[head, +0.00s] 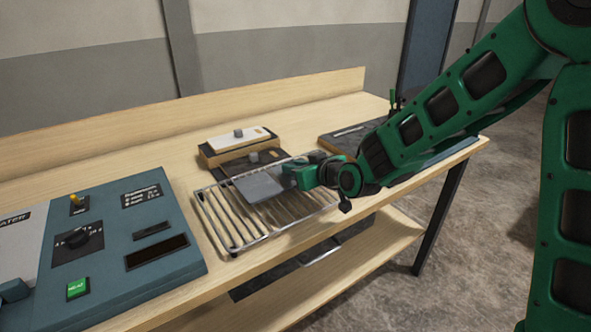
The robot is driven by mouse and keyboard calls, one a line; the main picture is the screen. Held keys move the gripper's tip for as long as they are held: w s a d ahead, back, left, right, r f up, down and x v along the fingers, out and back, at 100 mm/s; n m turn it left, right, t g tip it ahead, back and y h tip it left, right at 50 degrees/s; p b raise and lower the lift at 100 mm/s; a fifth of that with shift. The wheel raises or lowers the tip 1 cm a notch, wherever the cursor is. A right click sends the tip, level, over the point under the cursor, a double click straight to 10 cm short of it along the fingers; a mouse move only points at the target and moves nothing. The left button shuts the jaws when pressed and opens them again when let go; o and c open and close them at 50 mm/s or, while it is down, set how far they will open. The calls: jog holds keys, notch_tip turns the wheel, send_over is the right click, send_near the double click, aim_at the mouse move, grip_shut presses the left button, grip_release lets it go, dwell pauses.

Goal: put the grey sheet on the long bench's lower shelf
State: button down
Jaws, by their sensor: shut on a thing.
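The grey sheet (262,187) is a flat grey plate over the back part of a wire rack on the bench top. My gripper (292,179) is shut on its right edge. The fingertips are small and partly hidden by the green hand. I cannot tell whether the sheet touches the rack or hangs just above it. The long bench (185,150) has a pale wooden top. Its lower shelf (385,243) shows below the front edge, with bare wood at the right. The top hides the back of the shelf.
The wire rack (233,247) lies under the sheet. A white-topped wooden block (222,142) and a dark plate stand behind. A teal console (125,255) fills the left. A dark flat thing (275,279) lies on the lower shelf. A dark leg (440,215) supports the right end.

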jog(key=shift+f, duration=0.2)
jog(key=c, duration=1.6)
grip_release()
jog(key=shift+r, duration=0.1)
jog(key=v, duration=1.2)
jog(key=shift+d, duration=0.1)
